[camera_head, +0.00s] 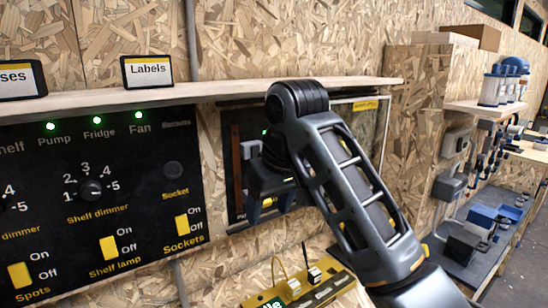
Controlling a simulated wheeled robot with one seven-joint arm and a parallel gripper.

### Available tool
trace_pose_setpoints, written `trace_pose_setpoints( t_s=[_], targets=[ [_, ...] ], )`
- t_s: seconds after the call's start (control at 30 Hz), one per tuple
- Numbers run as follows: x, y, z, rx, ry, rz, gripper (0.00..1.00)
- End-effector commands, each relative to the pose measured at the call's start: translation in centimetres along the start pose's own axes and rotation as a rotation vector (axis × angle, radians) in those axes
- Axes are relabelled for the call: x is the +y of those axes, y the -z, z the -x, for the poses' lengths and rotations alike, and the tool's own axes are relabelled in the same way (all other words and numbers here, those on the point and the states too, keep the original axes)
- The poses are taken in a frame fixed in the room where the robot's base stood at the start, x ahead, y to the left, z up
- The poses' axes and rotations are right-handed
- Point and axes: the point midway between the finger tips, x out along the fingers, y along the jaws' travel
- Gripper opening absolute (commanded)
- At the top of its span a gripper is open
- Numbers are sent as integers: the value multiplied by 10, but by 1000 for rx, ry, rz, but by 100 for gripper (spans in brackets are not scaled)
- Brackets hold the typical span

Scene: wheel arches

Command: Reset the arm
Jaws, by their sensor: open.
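My arm rises from the bottom right of the head view, bends at a dark elbow near the top of the panels, and hangs down at its far end. My gripper (269,212) is at that end, in front of the right-hand dark panel (235,160). Its fingers point down and are apart, with nothing seen held between them. A small yellow patch shows behind the fingers; I cannot tell what it belongs to. The arm hides much of this panel.
A black switch panel (140,205) with yellow switches and a dimmer knob (91,190) is at left. A wooden shelf (220,88) above it bears a "Labels" sign (147,71). A yellow-edged device (300,289) is below my gripper. Shelves with tools (480,235) stand at right.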

Motion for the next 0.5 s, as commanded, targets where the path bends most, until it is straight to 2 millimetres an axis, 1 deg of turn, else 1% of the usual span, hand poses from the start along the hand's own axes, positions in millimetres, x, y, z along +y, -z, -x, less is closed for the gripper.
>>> trace_pose_setpoints(
  t_s=[0.03, 0.27, 0.37, 0.5],
  targets=[
    [-1, -3, -6, 4, 6, -4, 62],
    [-6, -12, -27, 40, 32, -20, 62],
    [-9, -18, -40, 61, 45, -31, 62],
    [-15, -29, -61, 98, 69, -52, 62]
  ],
)
